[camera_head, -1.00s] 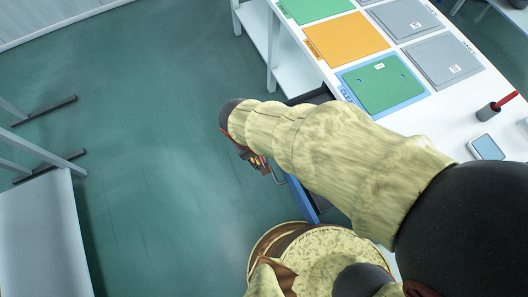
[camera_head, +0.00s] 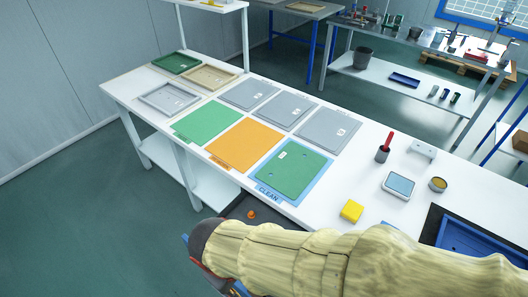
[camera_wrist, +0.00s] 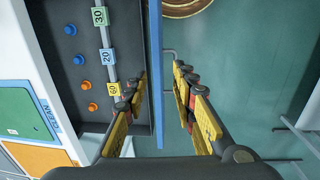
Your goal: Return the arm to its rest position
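My arm, in a pale yellow sleeve (camera_head: 330,262), reaches across the bottom of the head view towards the lower left. My gripper (camera_wrist: 160,74) is open in the wrist view, with a clear gap between its two fingers and nothing held. In the head view, the fingers are mostly hidden behind the sleeved arm.
The dark drawer (camera_head: 238,207) stands open below the white table (camera_head: 350,150), holding blue and orange knobs and numbered tags. A green panel lies on the blue CLEAN mat (camera_head: 265,191). A yellow block (camera_head: 352,211) is near my arm. Floor is free at left (camera_head: 90,215).

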